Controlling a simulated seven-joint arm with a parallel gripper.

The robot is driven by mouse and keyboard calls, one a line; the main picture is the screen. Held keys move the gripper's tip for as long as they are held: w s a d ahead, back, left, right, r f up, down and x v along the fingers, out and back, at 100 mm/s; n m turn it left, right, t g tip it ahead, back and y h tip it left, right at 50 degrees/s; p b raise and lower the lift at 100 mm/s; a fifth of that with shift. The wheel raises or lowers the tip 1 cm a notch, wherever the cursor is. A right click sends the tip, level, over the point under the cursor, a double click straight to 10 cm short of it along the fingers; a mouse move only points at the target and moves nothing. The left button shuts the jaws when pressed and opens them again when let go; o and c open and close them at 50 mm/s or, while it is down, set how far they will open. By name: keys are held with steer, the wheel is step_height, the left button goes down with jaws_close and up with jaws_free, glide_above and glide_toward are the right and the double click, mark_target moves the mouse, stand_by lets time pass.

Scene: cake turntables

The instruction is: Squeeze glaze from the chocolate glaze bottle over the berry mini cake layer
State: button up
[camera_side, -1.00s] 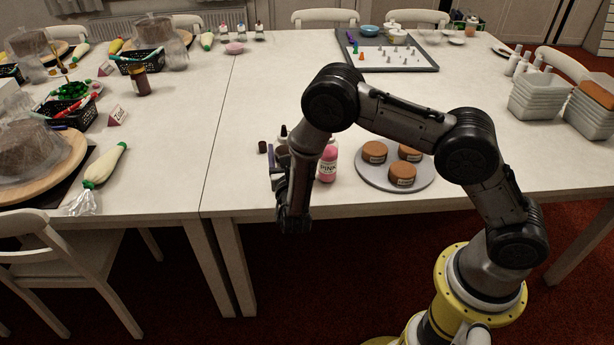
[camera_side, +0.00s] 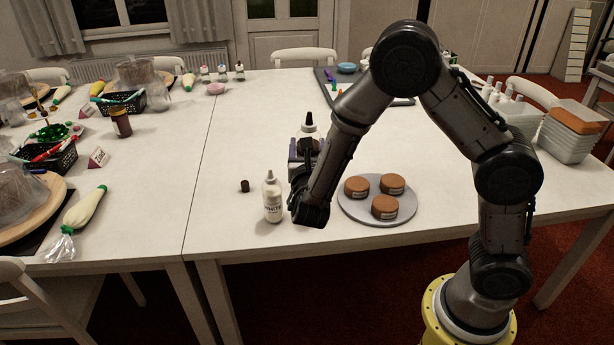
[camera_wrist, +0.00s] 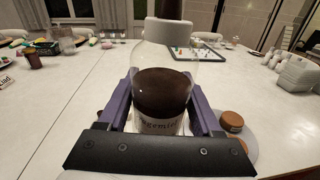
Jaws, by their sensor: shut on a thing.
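My gripper (camera_side: 304,152) is shut on the chocolate glaze bottle (camera_side: 308,129), holding it roughly upright, nozzle up, above the table. In the wrist view the clear bottle (camera_wrist: 165,92), with dark brown glaze and a white collar, sits between my purple fingers (camera_wrist: 162,108). Three brown mini cake layers stand on a round grey board (camera_side: 352,207) to the right of my gripper: a left one (camera_side: 357,187), a back one (camera_side: 392,184) and a front one (camera_side: 385,207). Their labels are too small to tell which is berry.
A white bottle (camera_side: 272,200) stands left of my gripper, near the table's front edge. A small dark cap (camera_side: 245,186) lies behind it. A grey tray (camera_side: 402,101) and stacked containers (camera_side: 566,135) stand farther back and right. The table's middle is clear.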

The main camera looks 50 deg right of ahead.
steer(key=shift+m, duration=0.3)
step_height(320, 180, up, 9)
steer(key=shift+r, duration=0.2)
steer(key=s+d+f+m+g+y, duration=0.1)
steer(key=d+f+m+g+y, duration=0.25)
steer(key=f+m, duration=0.3)
steer(key=s+d+f+m+g+y, duration=0.25)
steer(key=d+f+m, duration=0.25)
steer(key=f, duration=0.3)
steer(key=w+d+r+m+t, duration=0.4)
steer(key=d+r+m, duration=0.3)
steer(key=d+m, duration=0.1)
steer(key=w+d+r+m+t, duration=0.3)
steer(key=d+r+m+t, duration=0.1)
steer(key=d+r+m, duration=0.4)
step_height(320, 180, down, 24)
steer(key=shift+a+r+y, duration=0.25)
steer(key=shift+a+y, duration=0.1)
steer(key=shift+y, duration=0.05)
